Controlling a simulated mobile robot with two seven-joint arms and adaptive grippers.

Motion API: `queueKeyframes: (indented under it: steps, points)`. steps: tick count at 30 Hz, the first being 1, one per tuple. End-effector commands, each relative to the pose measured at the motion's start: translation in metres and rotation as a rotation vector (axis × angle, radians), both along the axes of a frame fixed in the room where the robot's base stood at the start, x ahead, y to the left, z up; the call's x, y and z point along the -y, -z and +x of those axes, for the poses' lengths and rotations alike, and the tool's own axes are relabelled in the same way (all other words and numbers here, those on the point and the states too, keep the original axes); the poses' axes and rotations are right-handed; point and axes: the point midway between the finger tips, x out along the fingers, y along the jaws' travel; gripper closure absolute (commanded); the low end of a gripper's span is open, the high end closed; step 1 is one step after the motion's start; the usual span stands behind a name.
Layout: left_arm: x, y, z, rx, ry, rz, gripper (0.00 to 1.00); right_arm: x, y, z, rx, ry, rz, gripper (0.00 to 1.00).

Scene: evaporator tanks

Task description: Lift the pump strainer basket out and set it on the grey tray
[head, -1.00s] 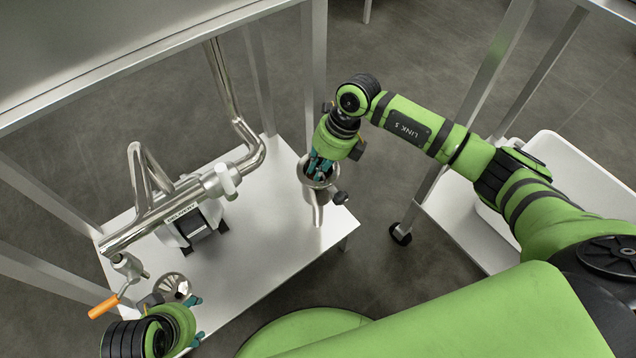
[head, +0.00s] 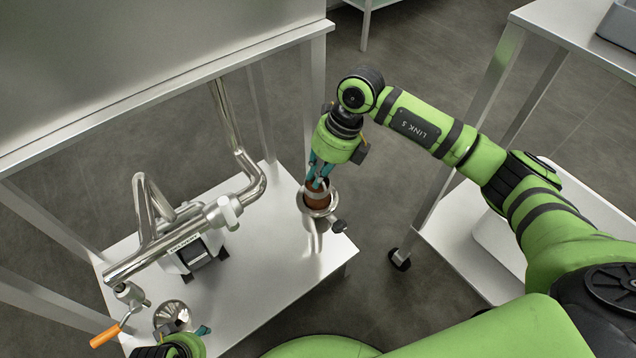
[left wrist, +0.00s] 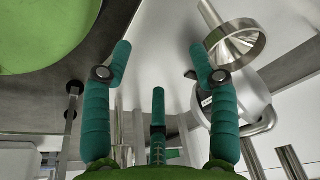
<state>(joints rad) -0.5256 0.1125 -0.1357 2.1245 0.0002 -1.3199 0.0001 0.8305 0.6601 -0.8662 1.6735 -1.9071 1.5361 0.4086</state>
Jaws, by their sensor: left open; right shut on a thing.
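The strainer basket (head: 318,195) is a reddish-brown cylinder, partly raised above the rim of the steel pump strainer housing (head: 314,232). Its lower end is hidden by the rim. My right gripper (head: 319,180) points down and is shut on the basket's top. My left gripper is only partly in the head view, at the bottom left, near a shiny round steel piece (head: 172,312). In the left wrist view my left gripper (left wrist: 160,62) is open and empty. A grey tray-like container (head: 622,24) is cut off at the top right; I cannot tell if it is the task's tray.
The white low table (head: 262,292) carries the housing, steel pipework (head: 185,220) and an orange-handled valve (head: 106,336). A white cart (head: 580,28) stands at the right; a pale tray (head: 490,240) sits low behind my right arm. A large tank overhangs the upper left.

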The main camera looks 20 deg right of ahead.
Motion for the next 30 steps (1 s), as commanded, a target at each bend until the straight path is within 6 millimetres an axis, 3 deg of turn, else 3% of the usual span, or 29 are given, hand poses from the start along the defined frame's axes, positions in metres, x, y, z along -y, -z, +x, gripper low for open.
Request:
queueKeyframes:
  steps: [5, 11, 21, 30]
  points:
    - [0.000, 0.015, -0.002, -0.014, 0.002, 0.001, 0.40, 0.000, -0.038, 0.001, 0.003, -0.001, 0.001, 1.00]
    - [0.000, 0.024, -0.003, -0.017, 0.002, 0.001, 0.40, 0.016, -0.034, -0.039, -0.002, -0.001, -0.003, 1.00]
    - [0.000, 0.031, -0.004, -0.020, 0.003, 0.001, 0.40, 0.049, -0.033, -0.131, -0.004, 0.000, -0.006, 1.00]
    - [0.001, 0.026, -0.002, -0.016, 0.003, 0.001, 0.40, 0.060, -0.034, -0.165, -0.002, 0.000, -0.001, 1.00]
